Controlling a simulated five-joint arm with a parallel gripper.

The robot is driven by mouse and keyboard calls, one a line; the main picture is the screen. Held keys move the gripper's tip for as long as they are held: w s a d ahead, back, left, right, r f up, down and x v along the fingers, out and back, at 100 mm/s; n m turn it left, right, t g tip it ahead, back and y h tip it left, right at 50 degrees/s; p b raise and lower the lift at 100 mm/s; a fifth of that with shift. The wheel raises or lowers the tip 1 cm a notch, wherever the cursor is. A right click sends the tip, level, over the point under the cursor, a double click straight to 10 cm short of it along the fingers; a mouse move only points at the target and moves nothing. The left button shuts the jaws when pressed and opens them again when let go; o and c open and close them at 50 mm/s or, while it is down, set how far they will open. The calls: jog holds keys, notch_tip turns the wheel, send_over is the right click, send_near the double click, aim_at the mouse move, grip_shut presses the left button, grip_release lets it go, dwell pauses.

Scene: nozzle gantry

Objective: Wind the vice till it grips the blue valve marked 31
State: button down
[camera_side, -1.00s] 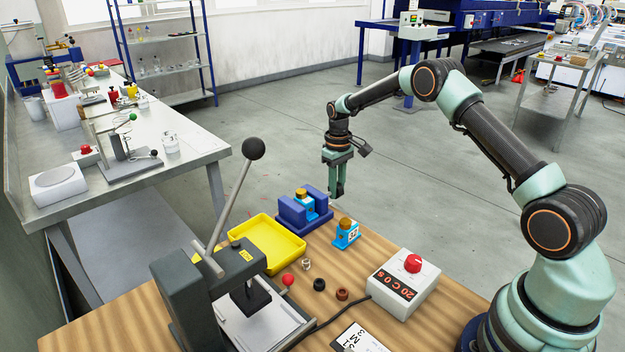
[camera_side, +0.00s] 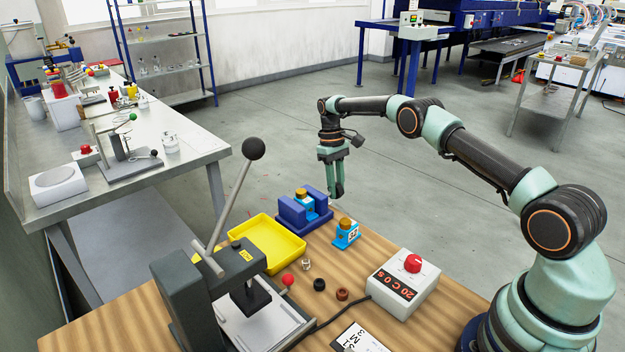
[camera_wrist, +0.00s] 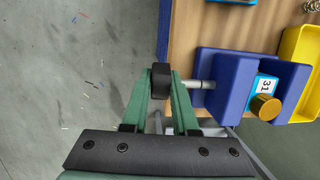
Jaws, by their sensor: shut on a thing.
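The blue valve marked 31 (camera_wrist: 264,88), with its gold cap, stands between the jaws of the dark blue vice (camera_wrist: 230,88). In the side view the valve (camera_side: 303,198) shows between the vice blocks (camera_side: 293,213). I cannot tell whether both jaws touch it. The vice's grey screw (camera_wrist: 199,84) runs out from its outer side to a black handle (camera_wrist: 161,76). My gripper (camera_wrist: 160,84) is shut on this handle.
A second blue valve (camera_side: 346,235) stands on the wooden table right of the vice. A yellow tray (camera_side: 268,256) is on the left, with a lever press (camera_side: 185,290) before it. A control box with a red knob (camera_side: 413,263) and small loose parts are nearer.

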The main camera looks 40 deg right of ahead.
jog(key=shift+w, duration=0.1)
jog(key=c, duration=0.7)
grip_release()
jog(key=v, duration=0.5)
jog(key=s+v, duration=0.1)
jog(key=v, duration=0.2)
jog(key=shift+s+a+r, duration=0.1)
jog(key=shift+a+r, duration=0.05)
jog(key=shift+r, duration=0.05)
jog(key=shift+v, duration=0.9)
jog(key=shift+s, duration=0.25)
